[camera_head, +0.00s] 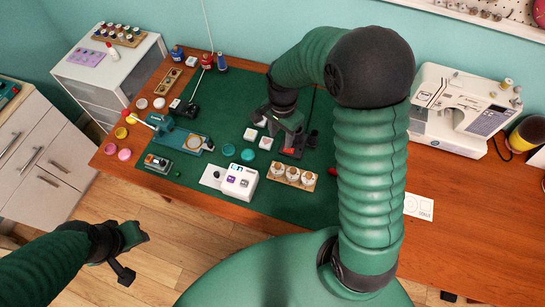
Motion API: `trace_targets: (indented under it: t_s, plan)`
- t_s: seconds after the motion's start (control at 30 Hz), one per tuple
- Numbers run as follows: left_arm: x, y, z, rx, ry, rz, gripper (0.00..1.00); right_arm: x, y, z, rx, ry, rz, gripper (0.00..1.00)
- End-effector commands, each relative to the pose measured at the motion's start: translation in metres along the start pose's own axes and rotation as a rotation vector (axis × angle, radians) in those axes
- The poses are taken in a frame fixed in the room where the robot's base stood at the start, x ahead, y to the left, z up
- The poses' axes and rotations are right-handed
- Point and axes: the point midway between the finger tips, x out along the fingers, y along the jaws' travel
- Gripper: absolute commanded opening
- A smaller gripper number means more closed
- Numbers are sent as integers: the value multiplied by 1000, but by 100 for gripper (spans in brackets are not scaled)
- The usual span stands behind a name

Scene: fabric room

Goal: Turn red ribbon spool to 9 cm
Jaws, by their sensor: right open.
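A small red item (290,151) sits on a dark base on the green mat (232,105), just below my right gripper. It may be the red ribbon spool, but it is partly hidden and too small to be sure. No 9 cm mark can be read. My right gripper (279,128) is open and reaches down over the mat beside this item; I cannot tell whether it touches. My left gripper (127,258) hangs over the floor at the lower left, away from the table; its jaw state is unclear.
A white box with buttons (239,182) and a wooden tray of round pieces (293,176) stand in front. A teal device (178,137) is to the left. A white sewing machine (462,110) stands at the right. The wooden table's right front is mostly bare.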

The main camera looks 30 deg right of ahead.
Motion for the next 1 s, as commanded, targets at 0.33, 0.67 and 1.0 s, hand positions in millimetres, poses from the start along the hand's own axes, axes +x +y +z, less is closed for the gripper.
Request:
trace_targets:
  t_s: [0.33,0.67,1.0]
  plan:
    - [-1,0,0,-2,-1,0,36,61,2,-2,6,-8,5,44]
    - [-3,0,-1,-1,0,0,36,143,1,0,5,-5,4,44]
    - [-3,0,-1,-1,0,0,36,169,0,0,4,-1,0,44]
